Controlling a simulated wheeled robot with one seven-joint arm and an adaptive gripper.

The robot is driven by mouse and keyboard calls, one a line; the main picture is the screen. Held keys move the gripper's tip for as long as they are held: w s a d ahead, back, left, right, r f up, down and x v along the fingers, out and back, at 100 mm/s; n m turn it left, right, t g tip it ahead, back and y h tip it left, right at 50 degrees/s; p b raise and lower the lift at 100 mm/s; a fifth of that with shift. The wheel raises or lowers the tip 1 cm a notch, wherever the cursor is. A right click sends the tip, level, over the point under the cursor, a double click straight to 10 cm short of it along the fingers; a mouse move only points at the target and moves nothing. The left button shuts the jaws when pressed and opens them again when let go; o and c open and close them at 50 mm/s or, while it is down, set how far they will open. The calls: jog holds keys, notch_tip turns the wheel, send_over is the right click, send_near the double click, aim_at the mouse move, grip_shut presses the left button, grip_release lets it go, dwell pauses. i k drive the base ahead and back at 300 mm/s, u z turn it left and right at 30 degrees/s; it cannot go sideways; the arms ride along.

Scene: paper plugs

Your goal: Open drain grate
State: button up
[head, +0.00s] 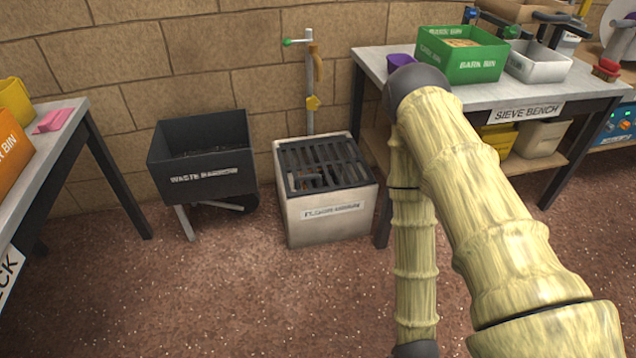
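A pale box labelled as a floor drain (328,226) stands on the floor against the brick wall, near the middle of the head view. A dark slatted grate (343,152) lies across its top and looks shut. Dark and brownish shapes show between the slats, too unclear to name. My arm, with a bamboo-like surface, comes in from the lower right, bends at a dark joint and runs down to the bottom edge, right of the drain box. My gripper is not in view.
A black waste barrow (204,160) stands left of the drain. A tap pipe (310,85) rises behind it. The sieve bench (480,97) with a green bark bin (462,55) is at right, another table (60,150) at left. The floor (250,300) in front is clear.

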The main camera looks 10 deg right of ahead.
aim_at(331, 187)
jog(key=k, duration=0.3)
jog(key=u, duration=0.85)
jog(key=i, duration=0.75)
jog(key=z, duration=0.75)
